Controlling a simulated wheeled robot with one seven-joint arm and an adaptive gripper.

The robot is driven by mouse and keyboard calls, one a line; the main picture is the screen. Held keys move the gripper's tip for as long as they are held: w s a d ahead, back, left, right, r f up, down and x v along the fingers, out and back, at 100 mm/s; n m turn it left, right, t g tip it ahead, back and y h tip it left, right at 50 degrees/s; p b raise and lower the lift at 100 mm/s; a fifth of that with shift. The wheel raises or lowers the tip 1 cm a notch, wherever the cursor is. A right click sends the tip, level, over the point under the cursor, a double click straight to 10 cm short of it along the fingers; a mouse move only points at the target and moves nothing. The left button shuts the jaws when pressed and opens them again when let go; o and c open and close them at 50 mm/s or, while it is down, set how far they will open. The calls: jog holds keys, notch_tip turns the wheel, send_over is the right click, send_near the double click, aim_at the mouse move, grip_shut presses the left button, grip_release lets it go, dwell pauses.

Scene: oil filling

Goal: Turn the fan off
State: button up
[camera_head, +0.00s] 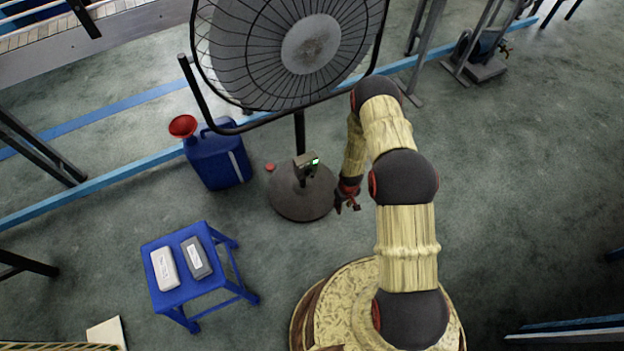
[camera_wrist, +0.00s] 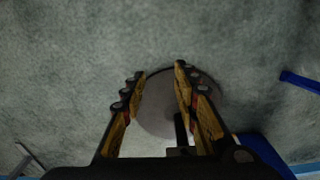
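A large fan (camera_head: 311,44) with a wire cage stands on a pole with a round dark base (camera_head: 300,200). A small control box (camera_head: 306,165) with a green lit spot is on the pole just above the base. My gripper (camera_head: 347,204) is low, to the right of the fan base and apart from the control box. In the wrist view, my gripper (camera_wrist: 159,72) has its two fingers spread with nothing between them. The fan base (camera_wrist: 160,120) shows beyond and between the fingers; the control box cannot be made out there.
A blue jerrycan (camera_head: 217,158) with a red funnel (camera_head: 183,126) stands left of the fan. A blue stool (camera_head: 190,292) bearing a white box (camera_head: 165,268) and a grey box (camera_head: 196,258) is at lower left. A small red cap (camera_head: 270,167) lies near the base.

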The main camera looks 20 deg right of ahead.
notch_tip(320, 180, down, 17)
jog(key=s+a+n+t, duration=0.2)
jog(key=a+t, duration=0.1)
jog(key=n+t+y+b, duration=0.1)
jog(key=n+t+y, duration=0.35)
jog(key=t, duration=0.95)
send_near(311, 176)
jog(key=w, duration=0.1)
jog(key=shift+h, duration=0.35)
jog(key=shift+a+b+x, duration=0.15)
jog(key=shift+b+x, duration=0.5)
jog(key=shift+x, duration=1.35)
jog(key=shift+a+b+x, duration=0.15)
jog(key=shift+b+x, duration=0.5)
jog(key=shift+x, duration=1.4)
jog(key=shift+f, duration=0.15)
jog(key=shift+c, duration=0.4)
grip_shut()
